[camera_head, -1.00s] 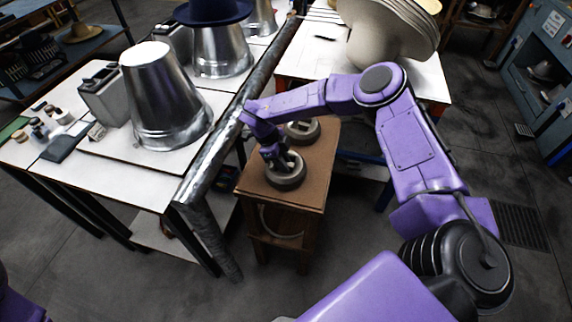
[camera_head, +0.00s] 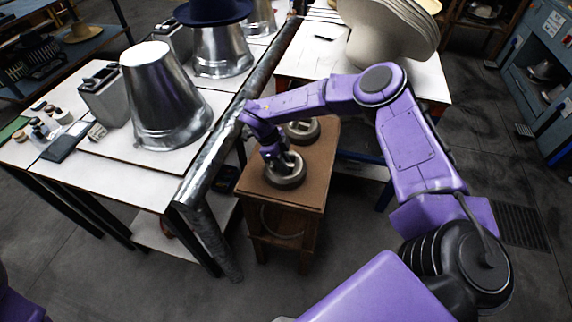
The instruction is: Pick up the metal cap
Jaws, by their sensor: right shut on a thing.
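A round grey metal cap (camera_head: 286,179) lies on the front part of a small brown wooden stand (camera_head: 308,191). My right gripper (camera_head: 279,164) points down over it and is shut on its raised middle part. The fingertips are small and partly hidden in the cap. The cap seems to rest on the stand top, though a small gap cannot be ruled out. A second, similar round metal piece (camera_head: 304,133) lies behind it on the same stand, partly hidden by my right arm. My left gripper is not in view.
A white table (camera_head: 130,184) with a metal edge stands to the left, with a large metal hat form (camera_head: 163,98) and small items on it. Another white table (camera_head: 296,66) with stacked pale hats (camera_head: 390,38) stands behind. The floor in front is clear.

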